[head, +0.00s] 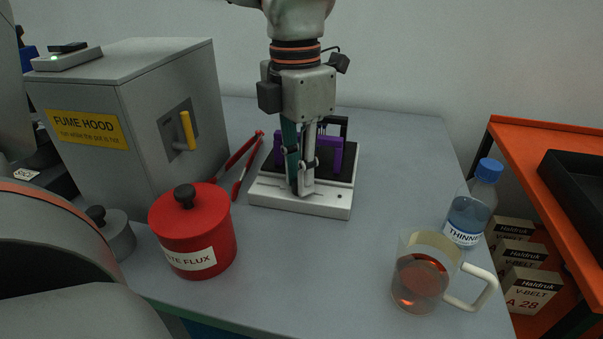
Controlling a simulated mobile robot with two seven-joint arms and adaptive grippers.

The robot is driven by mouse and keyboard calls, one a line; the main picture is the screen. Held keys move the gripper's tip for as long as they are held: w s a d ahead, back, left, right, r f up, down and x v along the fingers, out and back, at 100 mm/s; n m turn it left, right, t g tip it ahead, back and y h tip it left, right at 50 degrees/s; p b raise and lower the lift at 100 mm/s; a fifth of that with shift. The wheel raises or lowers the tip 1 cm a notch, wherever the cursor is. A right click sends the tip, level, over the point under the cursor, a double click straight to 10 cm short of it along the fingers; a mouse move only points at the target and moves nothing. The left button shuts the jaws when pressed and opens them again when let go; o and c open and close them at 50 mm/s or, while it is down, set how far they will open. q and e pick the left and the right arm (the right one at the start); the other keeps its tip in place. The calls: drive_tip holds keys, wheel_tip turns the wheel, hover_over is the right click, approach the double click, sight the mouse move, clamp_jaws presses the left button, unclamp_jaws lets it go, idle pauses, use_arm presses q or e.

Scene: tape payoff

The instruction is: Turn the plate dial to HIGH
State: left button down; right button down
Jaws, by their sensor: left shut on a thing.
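The hot plate (332,209) is a low white unit with a black top, standing on the grey bench. My left gripper (303,188) points down at the front edge of the plate. Its fingers are close together, shut on the plate dial at the front. The fingers cover most of the dial, so its pointer and setting cannot be read. A purple holder (336,153) with a black part stands on the plate behind the fingers. My right gripper is not in view.
A red flux canister (195,234) stands front left, by the grey fume hood (172,95). A glass mug (420,274) and a thinner bottle (469,209) stand at right. Bench between plate and mug is clear.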

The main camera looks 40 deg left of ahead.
use_arm(q)
drive_tip(key=m, duration=0.4)
drive_tip(key=shift+m, duration=0.4)
drive_tip(key=m, duration=0.5)
drive_tip(key=shift+w, duration=0.1)
drive_tip(key=m, duration=0.5)
drive_tip(key=shift+m+y, duration=0.3)
drive_tip(key=shift+m, duration=0.1)
drive_tip(key=shift+d+m, duration=0.1)
drive_tip(key=shift+m, duration=2.2)
drive_tip(key=c, duration=1.9)
unclamp_jaws()
drive_tip(key=shift+w+d+r, duration=0.1)
drive_tip(key=shift+w+r, duration=0.05)
drive_tip(key=shift+r, duration=3.85)
